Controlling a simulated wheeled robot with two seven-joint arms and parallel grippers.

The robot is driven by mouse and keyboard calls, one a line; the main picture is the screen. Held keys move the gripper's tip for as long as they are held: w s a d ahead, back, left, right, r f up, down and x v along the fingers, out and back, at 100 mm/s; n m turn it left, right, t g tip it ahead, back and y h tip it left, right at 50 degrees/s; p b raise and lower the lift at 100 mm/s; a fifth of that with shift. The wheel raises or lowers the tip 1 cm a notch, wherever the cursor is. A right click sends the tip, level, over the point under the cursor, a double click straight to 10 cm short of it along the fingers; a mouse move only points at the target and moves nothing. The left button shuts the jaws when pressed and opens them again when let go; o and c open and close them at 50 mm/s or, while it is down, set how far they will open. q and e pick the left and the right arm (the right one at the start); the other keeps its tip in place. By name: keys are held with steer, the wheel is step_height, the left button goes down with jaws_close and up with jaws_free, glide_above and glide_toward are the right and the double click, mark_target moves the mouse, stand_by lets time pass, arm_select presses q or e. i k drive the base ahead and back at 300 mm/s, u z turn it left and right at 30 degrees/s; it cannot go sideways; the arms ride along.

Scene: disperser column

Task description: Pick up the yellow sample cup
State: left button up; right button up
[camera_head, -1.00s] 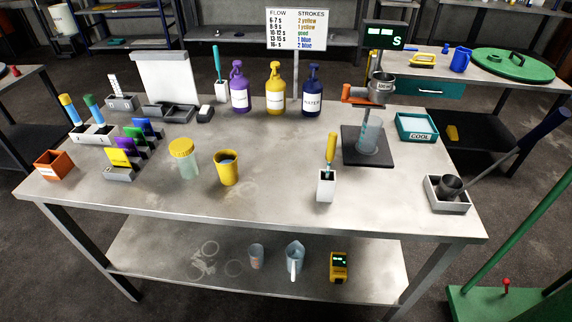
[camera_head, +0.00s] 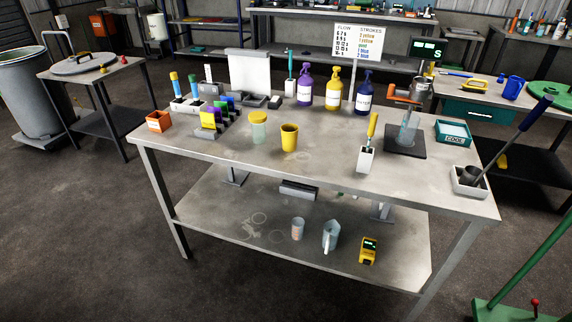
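The yellow sample cup (camera_head: 289,138) stands upright on the metal workbench (camera_head: 330,155), near the middle of its front half. Its open top faces up, and from this distance I cannot make out what is inside. Just left of it stands a clear jar with a yellow lid (camera_head: 258,127), apart from the cup. Neither of my grippers shows in the head view.
A white holder with a yellow-handled tool (camera_head: 368,145) stands right of the cup. Pump bottles (camera_head: 333,90) stand behind. A stand with a beaker (camera_head: 405,135) is at right. Dark floor (camera_head: 80,220) is open at front left.

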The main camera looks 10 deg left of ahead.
mark_target(290, 138)
steer(key=u, duration=0.75)
steer(key=k, duration=0.15)
steer(key=z, duration=1.75)
steer(key=i, duration=0.75)
steer(key=u, duration=0.05)
